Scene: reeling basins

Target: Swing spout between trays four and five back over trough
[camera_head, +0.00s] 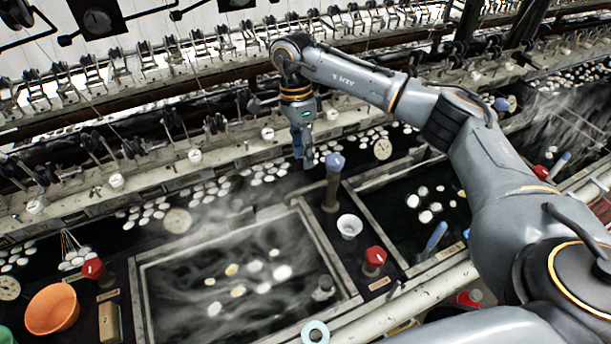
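My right arm reaches in from the right. Its gripper (304,160) points down above the long trough (240,200), just left of and behind a dark upright post with a blue top (334,162). This post, probably the spout, stands on the divider between two water trays, a left tray (322,236) and a right tray (352,200). A gap shows between gripper and blue top; contact is not evident. The fingers look close together, but their opening is unclear from this angle. Tray numbers are not readable. My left gripper is out of view.
Pale cocoons float in the trays and trough. A white cup (349,226) and a red knob (375,256) stand on the divider. An orange bowl (52,309) is at the lower left. Reeling machinery (190,55) runs along the back. Steam blurs parts.

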